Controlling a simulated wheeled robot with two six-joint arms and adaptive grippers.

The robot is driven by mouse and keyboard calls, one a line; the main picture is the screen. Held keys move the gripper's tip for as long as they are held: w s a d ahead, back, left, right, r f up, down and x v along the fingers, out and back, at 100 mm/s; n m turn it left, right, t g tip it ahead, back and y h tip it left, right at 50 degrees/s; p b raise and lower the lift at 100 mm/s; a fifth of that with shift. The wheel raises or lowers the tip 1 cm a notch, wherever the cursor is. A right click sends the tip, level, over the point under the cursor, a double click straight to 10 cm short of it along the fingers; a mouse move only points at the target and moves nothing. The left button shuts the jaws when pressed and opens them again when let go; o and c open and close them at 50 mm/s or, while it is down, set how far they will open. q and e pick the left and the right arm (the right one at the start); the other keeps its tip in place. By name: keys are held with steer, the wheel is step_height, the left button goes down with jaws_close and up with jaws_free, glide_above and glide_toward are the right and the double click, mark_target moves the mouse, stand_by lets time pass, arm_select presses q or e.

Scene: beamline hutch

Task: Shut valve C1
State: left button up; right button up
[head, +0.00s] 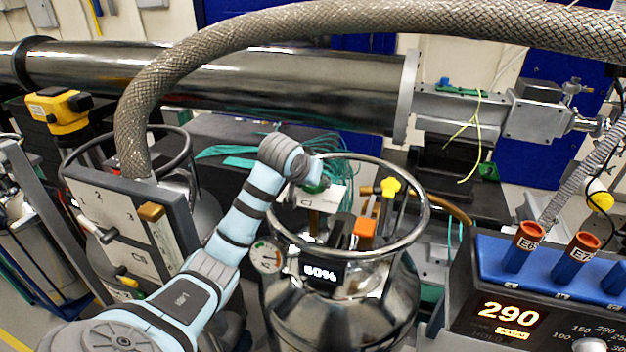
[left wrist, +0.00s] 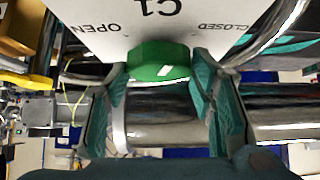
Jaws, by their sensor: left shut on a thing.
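Valve C1 is a green knob (left wrist: 158,62) below a white plate (left wrist: 150,22) marked C1, OPEN and CLOSED, which reads upside down in the left wrist view. In the head view the knob (head: 314,187) sits at the top of a steel dewar (head: 335,315), inside its ring handle. My left gripper (head: 308,178) reaches it from the left. Its two teal fingers (left wrist: 160,78) are on either side of the knob, shut on it. The knob's pointing direction is hard to read. My right gripper is not in view.
A yellow knob (head: 391,187) and an orange block (head: 365,232) are close by inside the ring. A gauge (head: 267,255) and a 60% display (head: 322,272) are on the dewar's front. A braided hose (head: 300,22) arches overhead. A blue-topped controller (head: 540,290) stands right.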

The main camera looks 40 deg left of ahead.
arm_select(q)
steer(key=shift+m+h, duration=0.4)
steer(key=shift+m, duration=0.1)
steer(key=o, duration=1.2)
steer(key=shift+w, duration=0.15)
steer(key=shift+c, duration=0.2)
step_height(320, 180, up, 10)
